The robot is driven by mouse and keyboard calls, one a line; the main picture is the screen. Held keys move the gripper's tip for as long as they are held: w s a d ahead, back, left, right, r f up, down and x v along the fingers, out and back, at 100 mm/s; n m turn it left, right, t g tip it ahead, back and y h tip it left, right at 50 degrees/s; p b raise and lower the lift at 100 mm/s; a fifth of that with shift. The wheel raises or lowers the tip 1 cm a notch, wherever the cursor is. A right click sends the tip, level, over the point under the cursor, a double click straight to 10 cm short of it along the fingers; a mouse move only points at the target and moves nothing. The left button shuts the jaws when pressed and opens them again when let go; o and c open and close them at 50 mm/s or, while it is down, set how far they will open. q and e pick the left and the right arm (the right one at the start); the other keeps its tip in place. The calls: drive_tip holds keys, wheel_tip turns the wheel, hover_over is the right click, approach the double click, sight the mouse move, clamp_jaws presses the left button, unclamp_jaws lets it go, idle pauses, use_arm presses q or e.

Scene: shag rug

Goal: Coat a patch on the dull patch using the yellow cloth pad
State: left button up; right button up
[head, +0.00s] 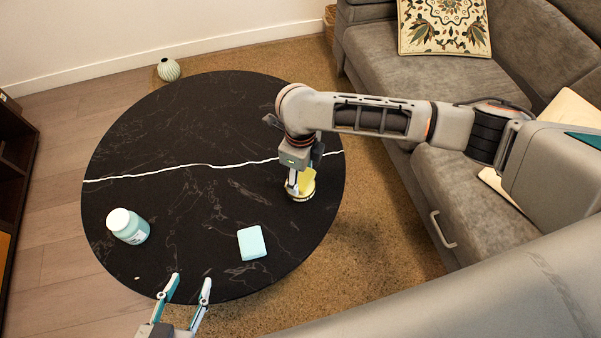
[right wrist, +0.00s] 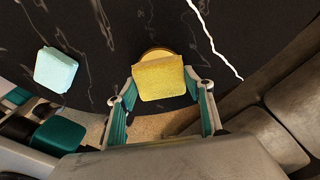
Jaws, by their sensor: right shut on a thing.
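The yellow cloth pad (head: 308,180) is in my right gripper (head: 302,184), near the right edge of the round black table. In the right wrist view my right gripper (right wrist: 160,108) is shut on the yellow pad (right wrist: 158,80). A round gold-rimmed tin or dish (head: 301,196) is directly under the pad, mostly hidden by it; I cannot tell whether they touch. Its rim shows beyond the pad in the right wrist view (right wrist: 156,52). I cannot pick out the dull patch for certain among the marbled streaks. My left gripper (head: 189,281) is open and empty at the table's front edge.
The black table (head: 190,125) has a white vein across it. A teal jar with a white lid (head: 128,226) stands front left. A pale blue sponge or block (head: 252,243) lies front centre. A grey sofa (head: 395,75) borders the right side. The table's far half is clear.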

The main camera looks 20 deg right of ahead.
sight(300, 176)
use_arm(q)
drive_tip(key=shift+s+f, duration=0.15)
drive_tip(key=shift+f, duration=0.05)
use_arm(e)
drive_tip(key=shift+f, duration=0.25)
use_arm(q)
drive_tip(key=shift+w+r, duration=0.15)
drive_tip(key=shift+w, duration=0.15)
use_arm(e)
drive_tip(key=shift+f, duration=0.25)
use_arm(q)
drive_tip(key=shift+s, duration=0.35)
idle(0.3)
drive_tip(key=shift+w+r, duration=0.2)
drive_tip(key=shift+w, duration=0.2)
use_arm(e)
drive_tip(key=shift+f, duration=0.1)
idle(0.5)
use_arm(q)
drive_tip(key=shift+s, duration=0.2)
